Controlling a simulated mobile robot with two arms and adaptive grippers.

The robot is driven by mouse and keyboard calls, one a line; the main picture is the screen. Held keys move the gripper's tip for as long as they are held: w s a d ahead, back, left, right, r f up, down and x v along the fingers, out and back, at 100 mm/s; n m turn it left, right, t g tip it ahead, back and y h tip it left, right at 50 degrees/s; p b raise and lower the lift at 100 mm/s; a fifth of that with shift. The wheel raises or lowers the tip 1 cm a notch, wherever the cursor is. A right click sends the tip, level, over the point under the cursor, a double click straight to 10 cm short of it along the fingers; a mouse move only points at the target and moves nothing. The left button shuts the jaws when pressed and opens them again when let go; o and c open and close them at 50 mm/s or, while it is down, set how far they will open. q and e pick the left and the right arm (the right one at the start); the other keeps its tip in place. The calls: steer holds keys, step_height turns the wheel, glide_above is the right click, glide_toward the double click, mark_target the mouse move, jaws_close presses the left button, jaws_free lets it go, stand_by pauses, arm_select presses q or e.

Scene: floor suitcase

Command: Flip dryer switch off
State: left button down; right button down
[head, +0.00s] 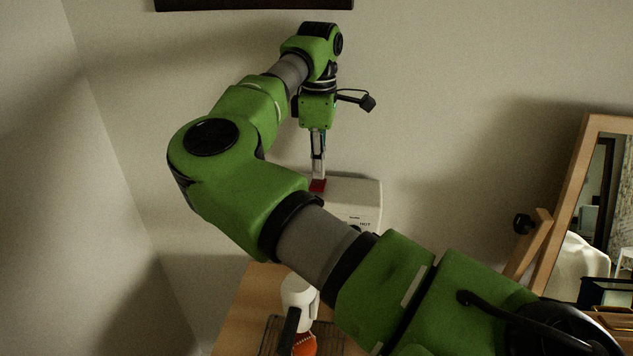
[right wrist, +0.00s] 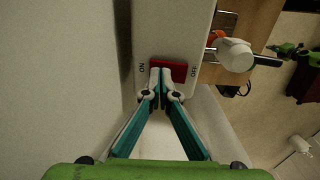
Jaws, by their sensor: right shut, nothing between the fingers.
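The dryer (head: 360,190) is a white box against the wall; its white casing also shows in the right wrist view (right wrist: 172,35). A red rocker switch (right wrist: 180,70) sits on its top, with ON printed to its left and OFF to its right in the right wrist view. The switch also shows in the head view (head: 317,187). My right gripper (head: 318,178) points down with its fingertips at the switch. In the right wrist view the gripper (right wrist: 162,82) is shut and empty, its tips overlapping the switch's near edge. I cannot tell whether they touch. My left gripper is out of view.
A white hair dryer-like object (head: 299,290) with a dark handle hangs or stands below the box, over a wooden surface (head: 240,300). An orange item (head: 304,343) lies near it. A wood-framed mirror (head: 577,190) leans at the right.

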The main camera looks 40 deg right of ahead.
mark_target(319, 181)
steer(key=shift+r+p, duration=1.75)
steer(key=shift+r, duration=1.35)
steer(key=shift+f, duration=0.1)
